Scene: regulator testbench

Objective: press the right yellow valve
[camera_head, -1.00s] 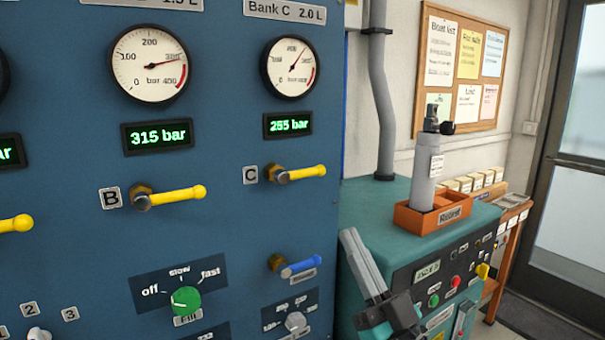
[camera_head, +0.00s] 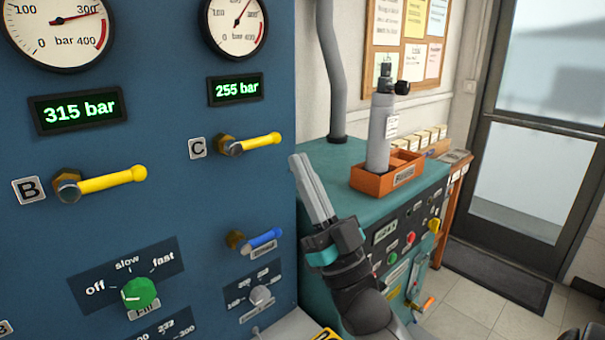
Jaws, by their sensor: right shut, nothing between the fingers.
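The right yellow valve (camera_head: 250,144) is a lever handle beside the label C on the blue panel, below the 255 bar display. It points right, nearly level. A second yellow valve (camera_head: 100,184) sits to its left beside the label B. My right gripper (camera_head: 299,162) is shut and empty, its long grey fingers pointing up. In the picture its tips are just right of and slightly below the free end of the right yellow valve, with a gap between them. My left gripper is out of view.
A blue valve handle (camera_head: 262,239) sits below the right yellow valve. A green knob (camera_head: 139,292) is at the lower left. A teal cabinet (camera_head: 335,160) behind my right gripper carries an orange tray (camera_head: 368,183) with a grey cylinder (camera_head: 380,135).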

